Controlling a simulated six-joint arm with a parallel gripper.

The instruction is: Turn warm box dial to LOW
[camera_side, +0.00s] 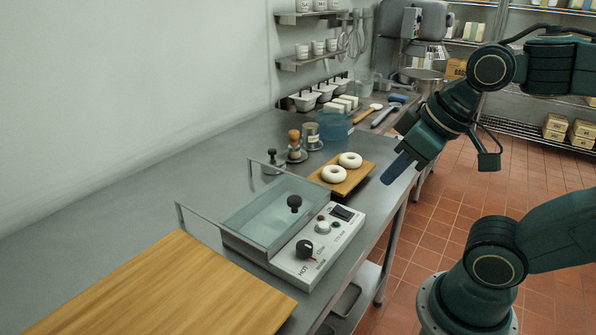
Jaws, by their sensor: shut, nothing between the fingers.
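The warm box (262,237) is a grey-white unit with a clear, bluish lid, standing on the steel counter. Its sloping front panel (285,264) carries a black dial (305,249), a pale round knob (323,227) and a small dark display (342,213). Lettering that looks like HOT is near the dial; the other marks are too small to read. I cannot tell which mark the dial points at. My gripper (389,176) is shut and empty, pointing down and left above the counter's right edge. It is up and right of the warm box, clear of the dial.
A wooden board (343,184) with two white rings of dough lies behind the warm box, near my gripper. Stamps and a blue tub (335,126) stand farther back. A large wooden board (160,290) lies in front. The counter left of the box is bare.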

